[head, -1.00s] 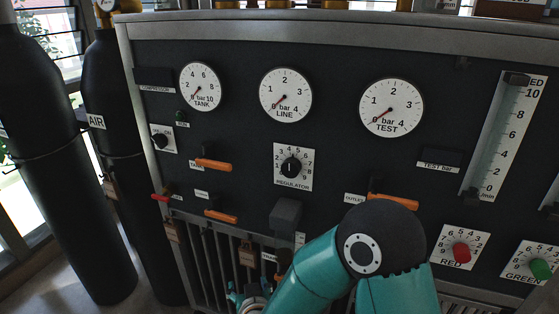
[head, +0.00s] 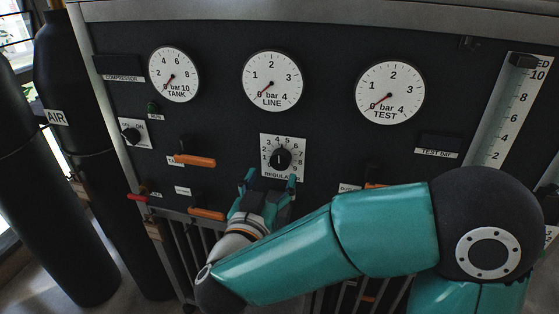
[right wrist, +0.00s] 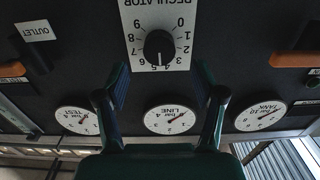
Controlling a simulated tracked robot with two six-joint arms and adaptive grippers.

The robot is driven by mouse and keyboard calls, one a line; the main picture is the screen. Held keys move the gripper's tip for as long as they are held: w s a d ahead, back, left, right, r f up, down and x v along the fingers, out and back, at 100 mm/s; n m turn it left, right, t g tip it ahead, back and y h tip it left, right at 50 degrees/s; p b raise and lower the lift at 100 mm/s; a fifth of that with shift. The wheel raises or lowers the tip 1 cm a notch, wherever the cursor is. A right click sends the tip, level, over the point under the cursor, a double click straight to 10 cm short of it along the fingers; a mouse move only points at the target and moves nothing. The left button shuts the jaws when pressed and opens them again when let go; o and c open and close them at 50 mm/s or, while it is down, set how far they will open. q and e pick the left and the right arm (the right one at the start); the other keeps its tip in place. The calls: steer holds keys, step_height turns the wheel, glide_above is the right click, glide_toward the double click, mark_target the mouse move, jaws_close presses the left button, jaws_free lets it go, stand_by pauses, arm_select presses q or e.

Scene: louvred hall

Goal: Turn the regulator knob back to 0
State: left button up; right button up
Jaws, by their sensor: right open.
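The regulator knob (head: 281,158) is a round black knob on a white numbered plate (head: 298,145) in the middle of the dark panel. Its white mark points up, near 4 to 5 on the scale. The knob also shows in the right wrist view (right wrist: 159,46), upside down, between and beyond my fingers. My right gripper (head: 270,179) is open just below the knob, fingertips pointing up at the plate's lower edge. In the right wrist view my right gripper (right wrist: 160,82) shows two spread fingers with nothing between them. The fingers seem apart from the knob. My left gripper is out of view.
The TANK (head: 173,74), LINE (head: 272,81) and TEST (head: 390,93) gauges sit above, needles low. Orange levers (head: 194,160) stick out left of the knob. Black AIR cylinders (head: 75,150) stand at the left. My right arm covers the lower right panel.

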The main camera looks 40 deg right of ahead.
mark_target(279, 164)
steer(key=x, duration=0.5)
steer(key=shift+w+d, duration=0.1)
steer(key=shift+d, duration=0.05)
steer(key=shift+w+d, duration=0.15)
steer(key=shift+d, duration=0.05)
jaws_close()
stand_by(0.3)
